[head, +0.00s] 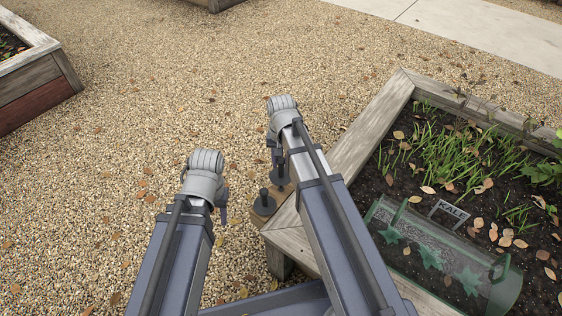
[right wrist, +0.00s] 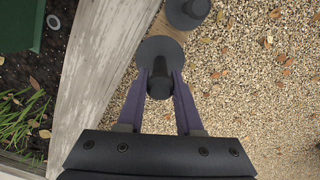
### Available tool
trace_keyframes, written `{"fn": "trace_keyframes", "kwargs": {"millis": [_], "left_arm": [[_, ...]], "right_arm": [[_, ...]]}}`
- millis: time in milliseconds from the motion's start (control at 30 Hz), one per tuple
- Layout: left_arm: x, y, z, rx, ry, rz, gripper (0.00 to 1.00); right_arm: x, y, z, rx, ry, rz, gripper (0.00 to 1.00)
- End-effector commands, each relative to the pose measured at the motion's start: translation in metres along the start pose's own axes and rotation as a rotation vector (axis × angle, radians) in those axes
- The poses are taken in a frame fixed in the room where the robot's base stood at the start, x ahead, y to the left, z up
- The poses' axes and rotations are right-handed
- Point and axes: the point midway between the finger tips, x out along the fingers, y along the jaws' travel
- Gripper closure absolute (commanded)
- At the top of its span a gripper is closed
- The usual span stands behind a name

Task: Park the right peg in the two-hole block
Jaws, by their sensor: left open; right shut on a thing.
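The two-hole block (head: 279,196) is a small brown wooden piece beside the corner of the right raised bed. One dark peg with a round flange (head: 264,202) stands on its near end, its knob up. The right peg (head: 278,179) is at the far end; its flange shows in the right wrist view (right wrist: 160,48). My right gripper (head: 277,155) is shut on the knob of this peg, over the block. The flange hides the hole below, so I cannot tell whether the peg is seated. My left gripper (head: 222,208) is open and empty, left of the block.
Another bed (head: 40,85) stands at the far left. The gravel (head: 130,170) between them is open.

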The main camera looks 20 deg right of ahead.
Motion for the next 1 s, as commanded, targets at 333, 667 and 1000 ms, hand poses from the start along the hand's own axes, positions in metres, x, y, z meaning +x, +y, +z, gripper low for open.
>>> {"fn": "trace_keyframes", "kwargs": {"millis": [333,667,1000], "left_arm": [[0.027,0.003,-0.002,0.003,0.001,-0.001,0.50],[0.047,0.005,-0.003,0.007,0.002,0.001,0.50],[0.051,0.006,-0.004,0.008,0.003,0.002,0.50]], "right_arm": [[0.027,0.000,0.000,0.000,0.000,0.000,1.00],[0.047,0.000,0.000,0.000,0.000,0.000,1.00],[0.051,0.000,0.000,0.000,0.000,0.000,1.00]]}}
